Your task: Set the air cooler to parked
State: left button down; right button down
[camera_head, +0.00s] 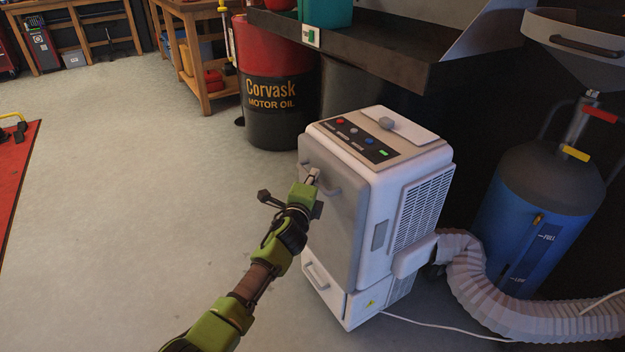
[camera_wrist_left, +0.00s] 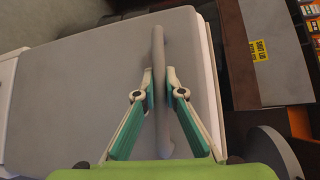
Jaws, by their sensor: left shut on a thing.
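The air cooler (camera_head: 348,230) is a white and grey upright box in the middle of the head view. A dark control panel (camera_head: 356,143) with several coloured buttons, one lit green, is on its top. A curved handle (camera_head: 332,190) is on its grey front panel; it also shows as a long grey bar in the left wrist view (camera_wrist_left: 159,60). My left gripper (camera_head: 313,176) is shut on this handle, and its two fingers (camera_wrist_left: 159,86) press on both sides of the bar. A lower drawer (camera_head: 322,287) with its own handle is at the base. My right gripper is not in view.
A ribbed white hose (camera_head: 480,290) runs from the cooler's side to the right, with a white cable on the floor. A blue tank (camera_head: 540,215) with a funnel stands at the right. A red and black oil drum (camera_head: 275,85) stands behind.

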pick_arm(q)
jog(key=shift+d+r, duration=0.2)
jog(key=shift+d, duration=0.05)
jog(key=c, duration=2.4)
grip_release()
jog(key=shift+o, duration=0.2)
jog(key=shift+s+f, duration=0.15)
jog(key=v, duration=1.1)
jog(key=shift+s+a, duration=0.3)
jog(key=shift+s, duration=0.05)
